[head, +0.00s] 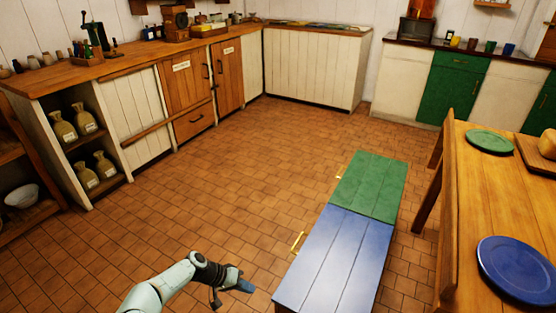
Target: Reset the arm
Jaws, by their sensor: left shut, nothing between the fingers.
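My left arm comes in from the bottom edge of the head view, left of the middle. Its gripper (240,285) is shut and empty. It hangs over the tiled floor, to the left of a blue-topped chest (335,260) and apart from it in the picture. My right arm and gripper do not show in this view.
A green-topped chest (370,185) adjoins the blue one. A wooden table (465,220) at right bears a green plate (490,141) and a blue plate (518,268). A wooden counter (120,65) with cupboards runs along the left. The floor between (215,185) is clear.

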